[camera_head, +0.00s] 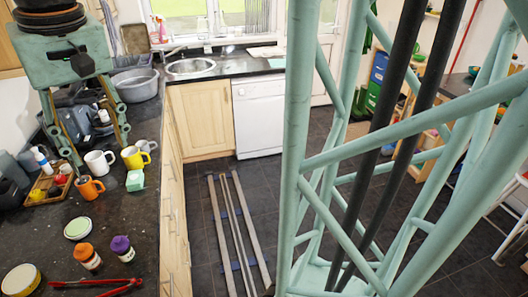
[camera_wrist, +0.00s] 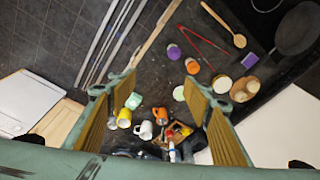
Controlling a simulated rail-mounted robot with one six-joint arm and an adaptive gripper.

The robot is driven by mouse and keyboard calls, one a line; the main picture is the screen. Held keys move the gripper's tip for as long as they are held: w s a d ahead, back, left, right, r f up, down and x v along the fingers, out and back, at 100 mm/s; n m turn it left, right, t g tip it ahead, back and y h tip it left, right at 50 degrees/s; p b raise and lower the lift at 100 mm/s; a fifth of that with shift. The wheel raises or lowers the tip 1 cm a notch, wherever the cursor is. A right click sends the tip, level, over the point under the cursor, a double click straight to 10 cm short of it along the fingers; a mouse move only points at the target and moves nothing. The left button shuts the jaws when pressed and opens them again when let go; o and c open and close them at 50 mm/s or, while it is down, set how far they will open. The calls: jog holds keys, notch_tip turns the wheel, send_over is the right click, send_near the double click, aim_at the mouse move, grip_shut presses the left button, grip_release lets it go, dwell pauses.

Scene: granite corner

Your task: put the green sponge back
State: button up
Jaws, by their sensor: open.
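My gripper (camera_head: 100,152) hangs over the worktop at the mugs, fingers pointing down and spread wide. It is open and empty, and appears to be well above the sponge. In the wrist view both fingers of my gripper (camera_wrist: 161,82) stand apart with worktop items between them.
A white mug (camera_head: 99,162) and an orange mug (camera_head: 89,188) stand near the sponge. A grey basin (camera_head: 137,84) and a sink (camera_head: 191,67) are farther back.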

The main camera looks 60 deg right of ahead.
jog(key=s+a+n, duration=0.1)
jog(key=s+a, duration=0.1)
jog(key=s, duration=1)
jog(key=s+a+n+t, duration=0.1)
jog(key=s+a+n, duration=0.1)
jog(key=s, duration=1)
jog(key=shift+a+r+t, duration=0.2)
jog(key=shift+a+t, duration=0.1)
jog(key=shift+a, duration=0.05)
notch_tip(320, 180, down, 6)
jog(key=b, duration=0.6)
jog(key=shift+r, duration=0.1)
